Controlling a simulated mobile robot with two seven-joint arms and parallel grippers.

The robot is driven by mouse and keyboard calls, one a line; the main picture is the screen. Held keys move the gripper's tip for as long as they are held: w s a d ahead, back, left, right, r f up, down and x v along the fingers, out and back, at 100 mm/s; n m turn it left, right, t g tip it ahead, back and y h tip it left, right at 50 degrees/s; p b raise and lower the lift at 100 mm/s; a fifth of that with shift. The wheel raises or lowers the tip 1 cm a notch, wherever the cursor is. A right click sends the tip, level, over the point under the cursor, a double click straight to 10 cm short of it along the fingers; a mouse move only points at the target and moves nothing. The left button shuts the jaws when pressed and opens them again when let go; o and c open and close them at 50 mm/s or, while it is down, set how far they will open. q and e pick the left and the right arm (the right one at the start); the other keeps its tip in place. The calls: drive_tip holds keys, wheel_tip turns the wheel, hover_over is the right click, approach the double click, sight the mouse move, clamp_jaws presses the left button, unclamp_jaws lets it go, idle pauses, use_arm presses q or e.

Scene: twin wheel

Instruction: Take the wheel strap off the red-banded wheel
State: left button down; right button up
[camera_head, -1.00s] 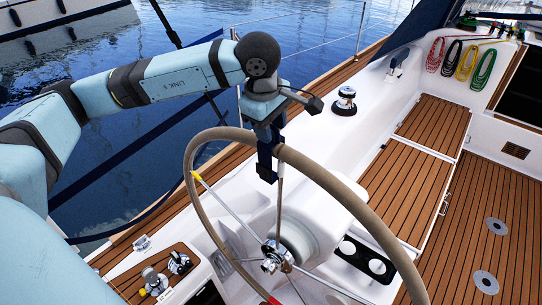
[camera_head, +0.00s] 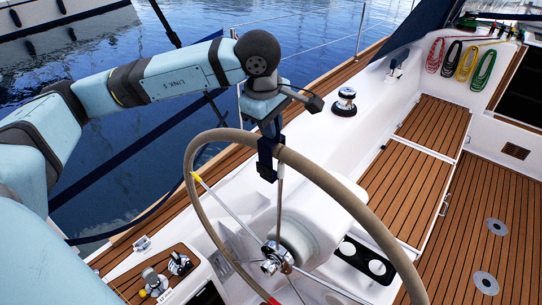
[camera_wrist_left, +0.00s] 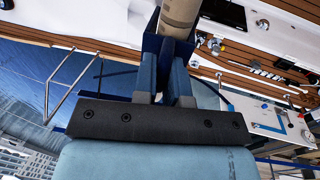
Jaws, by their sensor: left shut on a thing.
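My left gripper (camera_head: 270,138) comes from above and is shut on the strap. In the left wrist view, the two fingers of the gripper (camera_wrist_left: 166,80) meet the blue strap (camera_wrist_left: 152,45) beside the tan rim (camera_wrist_left: 179,16). Whether the strap still encircles the rim is hidden. My right gripper is not in view.
A winch (camera_head: 345,102) stands on the white coaming behind the wheel. A teak bench (camera_head: 405,180) lies to the right. Coiled ropes (camera_head: 467,62) hang at the far right. Open water lies beyond the rail.

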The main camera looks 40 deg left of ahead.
use_arm(q)
drive_tip(key=shift+w+p+v, duration=0.2)
drive_tip(key=shift+p+v, duration=0.15)
drive_tip(key=shift+v, duration=0.75)
drive_tip(key=shift+w+v, duration=0.25)
drive_tip(key=shift+v, duration=0.95)
drive_tip(key=shift+w+v, duration=0.2)
drive_tip(key=shift+v, duration=0.9)
idle(0.4)
drive_tip(key=shift+d+f+b, duration=0.1)
drive_tip(key=shift+b, duration=0.2)
idle(0.8)
